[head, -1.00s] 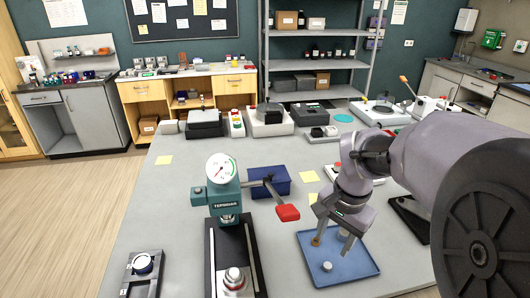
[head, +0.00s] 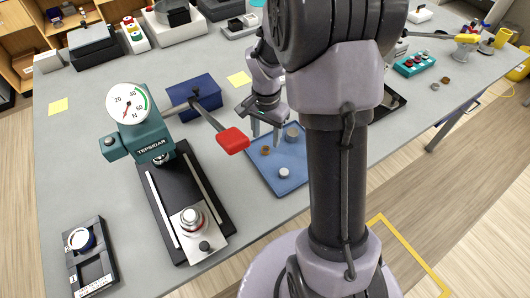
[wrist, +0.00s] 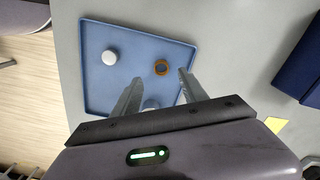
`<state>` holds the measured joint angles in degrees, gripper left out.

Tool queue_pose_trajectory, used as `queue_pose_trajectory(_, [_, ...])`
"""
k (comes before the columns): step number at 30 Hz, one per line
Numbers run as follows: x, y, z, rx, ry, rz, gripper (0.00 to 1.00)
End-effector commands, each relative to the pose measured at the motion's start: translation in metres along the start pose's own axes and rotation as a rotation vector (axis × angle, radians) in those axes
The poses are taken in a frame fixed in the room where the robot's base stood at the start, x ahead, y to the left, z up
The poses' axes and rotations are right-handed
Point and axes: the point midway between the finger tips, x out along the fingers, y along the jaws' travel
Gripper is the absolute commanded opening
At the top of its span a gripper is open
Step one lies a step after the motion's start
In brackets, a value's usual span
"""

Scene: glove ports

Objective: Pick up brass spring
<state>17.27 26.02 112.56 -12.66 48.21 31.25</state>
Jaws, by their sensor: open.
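The brass spring (head: 265,150) looks like a small brass-coloured ring on the blue tray (head: 262,172). In the wrist view the spring (wrist: 161,67) lies on the tray (wrist: 120,27), beyond my fingertips and nearer the right finger. My gripper (head: 267,135) is above the tray with its fingers pointing down. The wrist view shows the gripper (wrist: 160,78) open, with the fingers well apart and no object gripped. I cannot tell the exact height of the fingertips above the spring.
A white round piece (head: 284,173) and a grey cylinder (head: 292,131) also sit on the tray. A press with a gauge (head: 128,104) and red-handled lever (head: 233,140) stands left of the tray. A dark blue box (head: 194,96) is behind. My arm hides the tray's right side.

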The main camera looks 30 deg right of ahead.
Motion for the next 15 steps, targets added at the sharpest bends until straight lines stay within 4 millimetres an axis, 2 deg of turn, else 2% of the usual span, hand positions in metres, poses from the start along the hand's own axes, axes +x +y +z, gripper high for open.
queue_pose_trajectory(4, [0.017, -0.001, 0.000, 0.000, -0.002, 0.001, 0.51])
queue_pose_trajectory(9, [0.052, -0.002, -0.002, 0.001, -0.002, 0.001, 0.51])
queue_pose_trajectory(15, [0.053, -0.003, -0.002, 0.001, 0.000, -0.001, 0.51])
